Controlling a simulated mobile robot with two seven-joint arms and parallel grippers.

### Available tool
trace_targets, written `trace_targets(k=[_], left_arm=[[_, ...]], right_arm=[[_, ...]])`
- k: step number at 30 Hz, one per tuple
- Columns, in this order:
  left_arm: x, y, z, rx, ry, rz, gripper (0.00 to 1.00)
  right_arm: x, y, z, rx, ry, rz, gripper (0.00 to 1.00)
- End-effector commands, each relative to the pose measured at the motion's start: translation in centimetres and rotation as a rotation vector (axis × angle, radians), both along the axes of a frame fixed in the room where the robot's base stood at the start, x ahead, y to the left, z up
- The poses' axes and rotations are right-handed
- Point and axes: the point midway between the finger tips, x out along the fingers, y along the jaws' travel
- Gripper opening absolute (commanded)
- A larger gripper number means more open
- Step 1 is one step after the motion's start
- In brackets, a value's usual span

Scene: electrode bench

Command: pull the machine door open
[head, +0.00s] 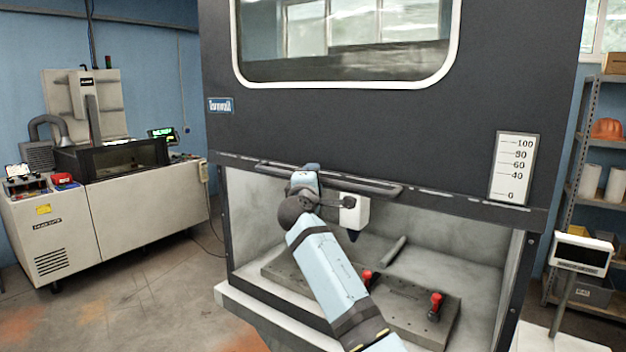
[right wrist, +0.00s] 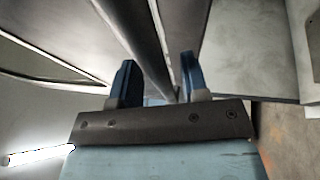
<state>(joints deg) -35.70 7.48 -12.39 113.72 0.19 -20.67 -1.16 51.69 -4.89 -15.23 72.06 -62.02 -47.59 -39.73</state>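The machine door (head: 400,120) is a dark panel with a wide window at the front of the machine. A long dark handle bar (head: 375,187) runs along its lower part. Below the door's lower edge, the pale work space shows through a gap. My right gripper (head: 308,172) is at the left half of the handle. In the right wrist view, the handle bar (right wrist: 140,40) passes between the two separated fingers of my right gripper (right wrist: 157,70). Gaps show beside the bar, so the gripper looks open around it; contact cannot be told. My left gripper is out of view.
Inside the machine are a white tool head (head: 354,213) and a grey plate (head: 285,272) with red-knobbed clamps (head: 435,302). A scale plate (head: 511,168) is at the door's right. A display on a post (head: 582,252) stands at right, another machine (head: 150,205) at left.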

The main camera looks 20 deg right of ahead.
Motion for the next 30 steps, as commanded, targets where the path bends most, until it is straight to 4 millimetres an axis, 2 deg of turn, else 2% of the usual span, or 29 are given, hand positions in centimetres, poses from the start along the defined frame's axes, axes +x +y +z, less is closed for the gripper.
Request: trace_targets(k=[4, 7, 21, 25, 30], left_arm=[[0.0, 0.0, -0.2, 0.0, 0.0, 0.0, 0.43], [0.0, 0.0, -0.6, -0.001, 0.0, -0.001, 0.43], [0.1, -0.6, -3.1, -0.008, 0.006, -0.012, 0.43], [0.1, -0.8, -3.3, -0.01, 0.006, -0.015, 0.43], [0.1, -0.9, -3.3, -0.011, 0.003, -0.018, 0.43]], right_arm=[[-0.3, 0.2, -0.2, 0.0, 0.001, 0.001, 0.42], [-1.2, 0.7, -0.5, 0.001, 0.0, 0.001, 0.42], [-10.0, 5.0, -2.4, 0.002, 0.0, 0.001, 0.42], [-11.4, 5.8, -2.5, 0.0, -0.001, 0.001, 0.42], [-12.1, 6.1, -2.6, 0.001, 0.0, 0.0, 0.42]])
